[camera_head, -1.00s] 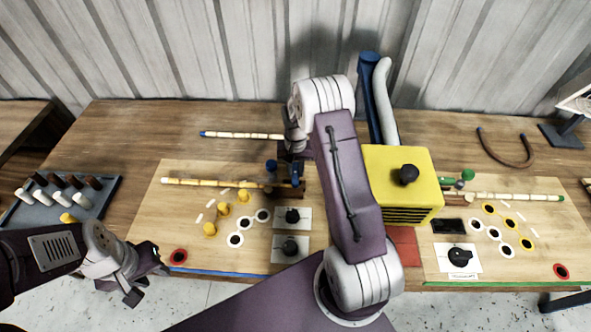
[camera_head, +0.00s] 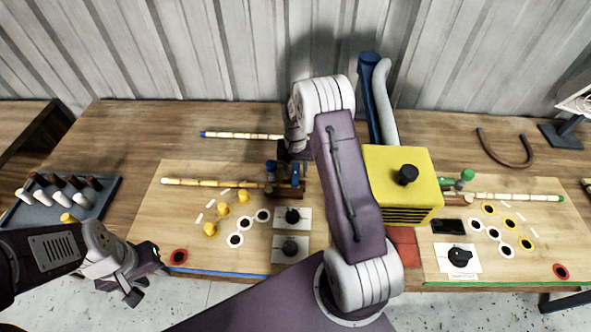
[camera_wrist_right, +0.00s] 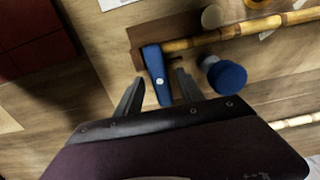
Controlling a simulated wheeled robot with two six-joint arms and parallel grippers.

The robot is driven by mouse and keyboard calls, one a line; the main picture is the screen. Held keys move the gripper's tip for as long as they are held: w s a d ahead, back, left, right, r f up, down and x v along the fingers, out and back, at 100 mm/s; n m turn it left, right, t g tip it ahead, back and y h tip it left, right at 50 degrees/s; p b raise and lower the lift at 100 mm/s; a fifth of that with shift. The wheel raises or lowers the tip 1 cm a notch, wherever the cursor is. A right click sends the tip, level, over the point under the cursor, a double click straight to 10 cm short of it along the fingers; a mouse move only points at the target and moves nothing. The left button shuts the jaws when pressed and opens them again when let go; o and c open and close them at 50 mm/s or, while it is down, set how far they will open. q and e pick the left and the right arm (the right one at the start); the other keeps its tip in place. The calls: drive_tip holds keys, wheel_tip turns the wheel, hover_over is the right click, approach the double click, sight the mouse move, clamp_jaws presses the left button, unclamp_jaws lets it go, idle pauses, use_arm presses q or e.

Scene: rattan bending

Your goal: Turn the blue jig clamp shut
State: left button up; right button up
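The blue jig clamp lever (camera_head: 297,173) is at the right end of a yellow-banded rattan pole (camera_head: 215,183) on the left board, partly covered by my right arm in the head view. In the right wrist view the lever (camera_wrist_right: 157,75) lies between the two spread fingers of my right gripper (camera_wrist_right: 158,88), with gaps visible on both sides. A round blue knob (camera_wrist_right: 227,77) stands beside it, close to the pole (camera_wrist_right: 240,33). My left gripper (camera_head: 147,285) is open and empty at the front left, away from the clamp.
A yellow box (camera_head: 400,170) with a black knob stands right of my right arm. Yellow pegs (camera_head: 224,210) and two black dials on white plates (camera_head: 292,217) sit on the left board. A tray of pegs (camera_head: 60,200) is at the far left.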

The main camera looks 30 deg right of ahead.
sight(295, 173)
wheel_tip(295, 173, up, 9)
drive_tip(key=b, duration=0.1)
idle(0.3)
drive_tip(key=shift+a, duration=0.1)
